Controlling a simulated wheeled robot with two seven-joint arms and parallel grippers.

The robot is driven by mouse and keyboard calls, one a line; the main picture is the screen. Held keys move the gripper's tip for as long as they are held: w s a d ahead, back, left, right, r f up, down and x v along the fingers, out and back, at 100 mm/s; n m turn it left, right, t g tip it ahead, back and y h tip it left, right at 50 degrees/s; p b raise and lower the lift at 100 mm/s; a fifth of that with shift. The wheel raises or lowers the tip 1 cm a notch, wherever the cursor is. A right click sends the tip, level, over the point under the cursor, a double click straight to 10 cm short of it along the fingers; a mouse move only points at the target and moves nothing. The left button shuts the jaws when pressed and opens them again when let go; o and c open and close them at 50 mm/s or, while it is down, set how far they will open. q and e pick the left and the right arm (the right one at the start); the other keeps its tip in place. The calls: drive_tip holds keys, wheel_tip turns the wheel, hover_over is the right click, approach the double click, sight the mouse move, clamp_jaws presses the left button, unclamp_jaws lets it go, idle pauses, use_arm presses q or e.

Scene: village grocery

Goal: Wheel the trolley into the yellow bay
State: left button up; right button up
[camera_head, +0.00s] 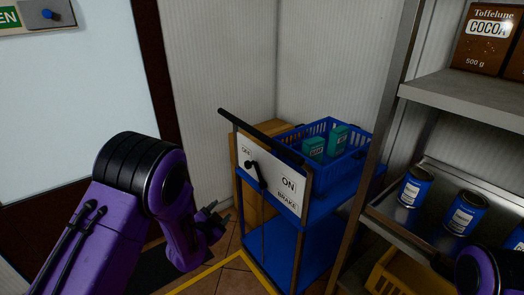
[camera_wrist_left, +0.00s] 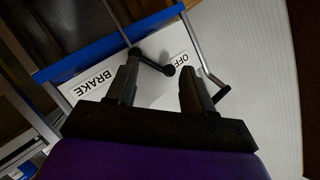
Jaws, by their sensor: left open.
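The blue trolley (camera_head: 318,212) stands against the back corner, with a dark push handle (camera_head: 262,138) along its near top edge. Its white brake panel (camera_head: 286,192) reads OFF at left and ON at right. A black brake lever (camera_head: 257,175) slants across it, its upper end near OFF; the lever also shows in the left wrist view (camera_wrist_left: 150,62). My left gripper (camera_head: 214,221) is open and empty, left of the panel and apart from it. Its fingers (camera_wrist_left: 160,88) point towards the panel. Yellow floor tape (camera_head: 232,259) forms a corner at the trolley's foot; most of the bay is hidden or out of view.
A blue basket (camera_head: 355,165) with green boxes sits on the trolley. A cardboard box (camera_head: 244,165) stands behind it. A metal shelf (camera_head: 455,97) with blue cans and a cocoa box is close at right. A yellow crate (camera_head: 400,277) lies below. A pale door (camera_head: 80,95) is at left.

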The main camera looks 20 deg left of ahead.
use_arm(q)
drive_tip(key=w+d+r+m+t+h+b, duration=0.2)
drive_tip(key=w+r+m+t, duration=0.1)
drive_tip(key=w+r+m, duration=0.3)
drive_tip(key=m+t+h+b, duration=0.2)
drive_tip(key=m+h, duration=0.1)
drive_tip(key=m, duration=0.3)
approach(255, 129)
drive_tip(key=w, duration=0.2)
drive_tip(key=p+x, duration=0.1)
drive_tip(key=x, duration=0.2)
drive_tip(key=p+x, duration=0.1)
drive_tip(key=x, duration=0.2)
drive_tip(key=f+p+x, duration=0.1)
drive_tip(key=x, duration=0.2)
drive_tip(key=shift+w+a+r, duration=0.1)
drive_tip(key=shift+w+a, duration=0.2)
drive_tip(key=shift+w+d, duration=0.1)
drive_tip(key=shift+w, duration=0.3)
clamp_jaws()
use_arm(e)
wheel_tip(255, 129, down, 4)
drive_tip(key=shift+r, duration=0.15)
